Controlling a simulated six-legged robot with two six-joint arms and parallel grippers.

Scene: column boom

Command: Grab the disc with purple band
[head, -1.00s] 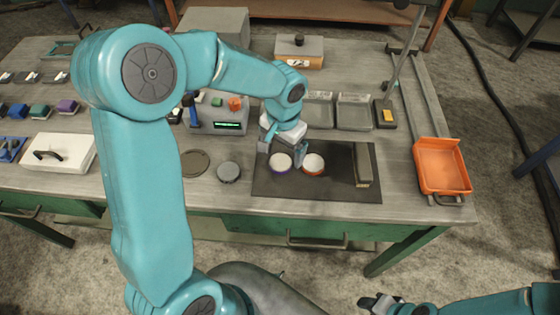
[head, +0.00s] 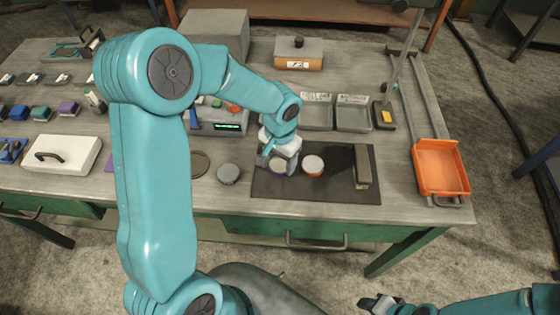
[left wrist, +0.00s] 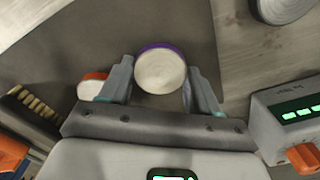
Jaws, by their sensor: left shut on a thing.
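The disc with the purple band (left wrist: 160,70) has a pale round top and sits between the two fingers of my left gripper (left wrist: 161,84) in the left wrist view. In the head view my left gripper (head: 278,163) is over the dark mat (head: 330,190), shut on this disc, and its fingers and palm hide most of it. A second pale disc with an orange band (head: 313,165) stands on the mat just to the right, outside the fingers. It also shows in the left wrist view (left wrist: 92,86). My right gripper (head: 380,303) is low at the bottom right, off the table.
A grey round disc (head: 228,173) lies left of the mat. A brush-like block (head: 362,166) lies at the mat's right side. Two grey trays (head: 353,113) and a device with a green display (head: 222,122) stand behind. An orange bin (head: 440,168) is at the right edge.

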